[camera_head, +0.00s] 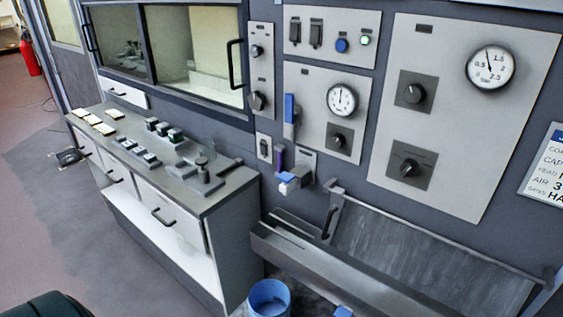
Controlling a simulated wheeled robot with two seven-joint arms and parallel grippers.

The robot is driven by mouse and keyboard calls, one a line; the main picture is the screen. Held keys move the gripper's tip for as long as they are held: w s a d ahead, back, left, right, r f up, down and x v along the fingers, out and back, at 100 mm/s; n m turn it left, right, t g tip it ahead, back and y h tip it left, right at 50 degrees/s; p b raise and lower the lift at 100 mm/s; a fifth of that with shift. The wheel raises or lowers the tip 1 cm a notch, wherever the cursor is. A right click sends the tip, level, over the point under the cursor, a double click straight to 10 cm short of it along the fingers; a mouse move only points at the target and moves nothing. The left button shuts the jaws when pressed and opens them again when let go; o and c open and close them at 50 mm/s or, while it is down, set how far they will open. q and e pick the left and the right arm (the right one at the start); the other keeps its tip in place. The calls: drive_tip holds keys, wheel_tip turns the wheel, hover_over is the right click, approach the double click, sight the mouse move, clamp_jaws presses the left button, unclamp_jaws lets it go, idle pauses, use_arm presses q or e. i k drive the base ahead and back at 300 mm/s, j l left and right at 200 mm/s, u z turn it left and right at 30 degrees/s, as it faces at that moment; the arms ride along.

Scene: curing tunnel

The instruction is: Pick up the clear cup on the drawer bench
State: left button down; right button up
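The drawer bench (225,190) stands at left centre, below the windowed cabinet, with a grey top and white drawer fronts. A small, faint see-through shape (209,148) near the right part of its top looks like the clear cup. It is too small and blurred to make out its rim or contents. Dark grey metal pieces (203,172) stand close in front of it. Neither of my grippers is in view.
Several pale blocks (93,119) and small dark parts (139,151) lie on the bench's left and middle. A blue bucket (268,298) stands on the floor by its right end. A metal trough (320,262) runs right of it. Floor left of the bench is mostly open.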

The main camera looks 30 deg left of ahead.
sight(206, 146)
drive_tip(key=u, duration=1.55)
drive_tip(key=i+j, duration=0.25)
drive_tip(key=j, duration=0.15)
drive_tip(key=i+j, duration=0.2)
drive_tip(key=j, duration=0.25)
drive_tip(key=i+j, duration=0.25)
drive_tip(key=j, duration=0.15)
drive_tip(key=i+j, duration=0.25)
drive_tip(key=j, duration=0.15)
drive_tip(key=z, duration=1.55)
